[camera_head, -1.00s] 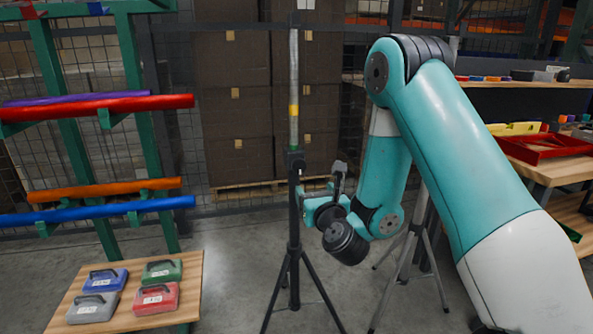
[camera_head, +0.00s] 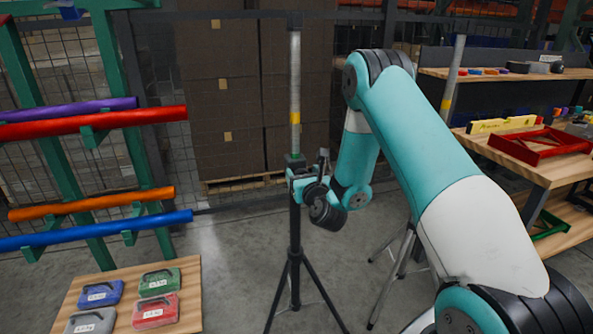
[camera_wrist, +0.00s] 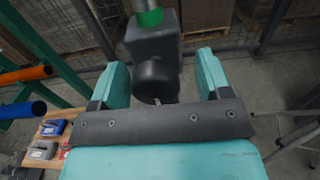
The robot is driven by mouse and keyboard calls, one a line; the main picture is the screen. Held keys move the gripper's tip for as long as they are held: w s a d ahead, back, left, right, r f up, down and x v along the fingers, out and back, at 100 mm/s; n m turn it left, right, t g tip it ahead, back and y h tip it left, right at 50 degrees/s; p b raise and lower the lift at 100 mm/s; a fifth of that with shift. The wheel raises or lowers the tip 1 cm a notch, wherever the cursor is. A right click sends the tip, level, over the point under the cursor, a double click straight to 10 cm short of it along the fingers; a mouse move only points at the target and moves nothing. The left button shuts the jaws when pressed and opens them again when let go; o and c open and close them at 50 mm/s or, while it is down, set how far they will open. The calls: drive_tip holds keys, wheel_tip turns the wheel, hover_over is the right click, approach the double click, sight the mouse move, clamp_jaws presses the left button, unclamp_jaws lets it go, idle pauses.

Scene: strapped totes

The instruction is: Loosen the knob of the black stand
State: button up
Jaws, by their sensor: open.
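The black stand (camera_head: 295,268) stands upright on its tripod legs in the middle of the head view. A silver pole (camera_head: 295,75) with a yellow band rises from its collar; a green ring shows at the collar's top. In the wrist view the dark collar (camera_wrist: 150,42) is just beyond my gripper (camera_wrist: 162,62). The round black knob (camera_wrist: 155,82) sticks out from the collar towards me, between the two open teal fingers, with visible gaps on both sides. In the head view my gripper (camera_head: 293,178) is at collar height; the knob is hidden there.
A grey tripod (camera_head: 398,265) stands to the right behind my arm. A rack with coloured tubes (camera_head: 95,122) and a low table with several cases (camera_head: 155,312) are at left. A bench with a red tray (camera_head: 545,148) is at right. Boxes stand behind the mesh.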

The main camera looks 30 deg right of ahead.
drive_tip(key=shift+w+a, duration=0.1)
drive_tip(key=shift+a, duration=0.1)
drive_tip(key=shift+c, duration=0.7)
drive_tip(key=c, duration=0.8)
drive_tip(key=shift+a, duration=0.1)
